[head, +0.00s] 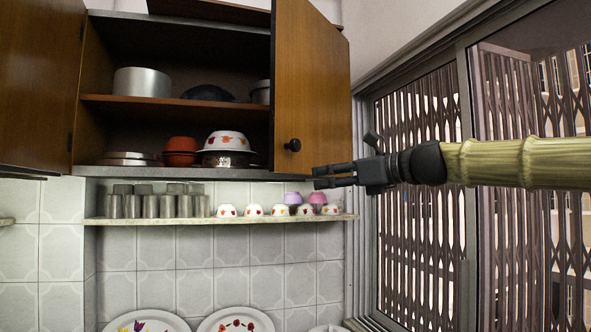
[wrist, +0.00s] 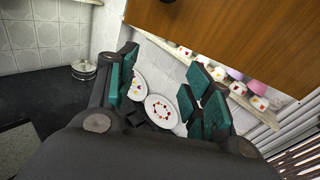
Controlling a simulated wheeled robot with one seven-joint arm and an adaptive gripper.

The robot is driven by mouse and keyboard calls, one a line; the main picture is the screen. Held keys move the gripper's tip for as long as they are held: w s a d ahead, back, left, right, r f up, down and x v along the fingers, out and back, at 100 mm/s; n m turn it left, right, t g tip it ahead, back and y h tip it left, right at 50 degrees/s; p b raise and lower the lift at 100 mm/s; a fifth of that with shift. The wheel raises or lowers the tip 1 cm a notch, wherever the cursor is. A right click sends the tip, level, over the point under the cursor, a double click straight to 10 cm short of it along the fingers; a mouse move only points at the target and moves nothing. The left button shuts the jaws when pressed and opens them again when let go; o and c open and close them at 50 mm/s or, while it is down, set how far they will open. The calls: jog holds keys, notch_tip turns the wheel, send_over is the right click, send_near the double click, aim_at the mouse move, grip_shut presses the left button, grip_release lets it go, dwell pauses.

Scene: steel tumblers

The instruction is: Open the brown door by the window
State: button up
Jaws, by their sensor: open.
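The brown door (head: 315,85) by the window is a wooden cabinet door standing partly open, angled outward. Its round black knob (head: 292,145) is near the lower left corner. In the wrist view the brown door (wrist: 230,40) fills the top right. My gripper (head: 316,177) points left, just below and right of the knob, apart from it in the picture. In the wrist view my gripper's teal-padded fingers (wrist: 164,70) are spread with nothing between them. The knob shows only as a dark bit at that view's top edge.
The cabinet (head: 180,100) holds pots and bowls. Below it, a narrow shelf (head: 230,219) carries steel tumblers (head: 150,206) and small cups (head: 278,210). Decorated plates (head: 236,320) lean lower down. The window (head: 420,200) with metal grilles is on the right, behind my arm.

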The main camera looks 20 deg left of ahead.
jog(key=y, duration=0.1)
send_near(298, 145)
jog(key=shift+m, duration=0.4)
jog(key=p+x, duration=0.2)
jog(key=x, duration=0.8)
jog(key=shift+w+a, duration=0.15)
jog(key=shift+a, duration=0.2)
grip_shut()
